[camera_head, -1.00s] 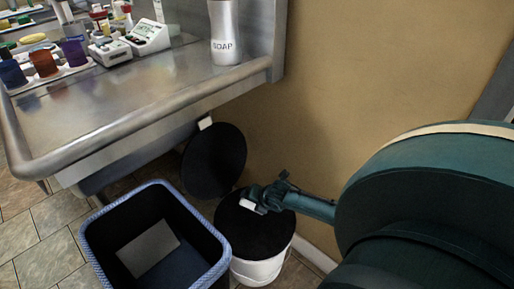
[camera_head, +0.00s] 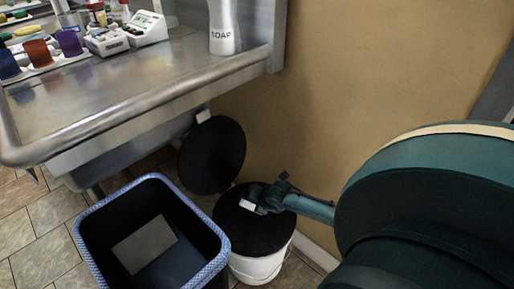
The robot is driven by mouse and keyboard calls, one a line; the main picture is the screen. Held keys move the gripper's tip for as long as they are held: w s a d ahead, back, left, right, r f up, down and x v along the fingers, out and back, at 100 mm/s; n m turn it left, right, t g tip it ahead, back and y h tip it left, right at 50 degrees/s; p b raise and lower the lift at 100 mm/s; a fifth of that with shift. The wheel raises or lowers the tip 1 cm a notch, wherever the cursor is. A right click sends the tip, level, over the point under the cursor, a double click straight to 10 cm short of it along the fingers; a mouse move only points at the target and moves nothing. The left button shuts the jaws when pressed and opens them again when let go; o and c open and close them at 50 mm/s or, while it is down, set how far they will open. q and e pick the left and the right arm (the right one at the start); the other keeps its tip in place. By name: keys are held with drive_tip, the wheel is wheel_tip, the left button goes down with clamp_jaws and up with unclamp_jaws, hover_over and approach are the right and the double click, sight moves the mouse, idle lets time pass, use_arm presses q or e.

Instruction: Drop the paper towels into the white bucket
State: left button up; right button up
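The white bucket (camera_head: 258,267) stands on the floor against the wall. Its top looks black, and I cannot tell whether that is a dark inside or a cover. A round black disc (camera_head: 212,155) with a white tab stands tilted behind it, like a raised lid. My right gripper (camera_head: 252,205) is over the black top of the bucket. A small white piece (camera_head: 248,205) shows at its tip; I cannot tell whether it is a paper towel or part of the gripper. A flat grey-white sheet (camera_head: 144,247) lies in the bin beside the bucket. My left gripper is out of view.
A dark square bin with a blue rim (camera_head: 90,212) stands just left of the bucket. A steel counter (camera_head: 110,85) overhangs behind, holding a soap bottle (camera_head: 223,28), devices and coloured cups. The tan wall (camera_head: 330,90) is close behind the bucket.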

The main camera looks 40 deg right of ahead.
idle(0.4)
drive_tip(key=o, duration=0.8)
drive_tip(key=shift+o, duration=0.2)
idle(0.8)
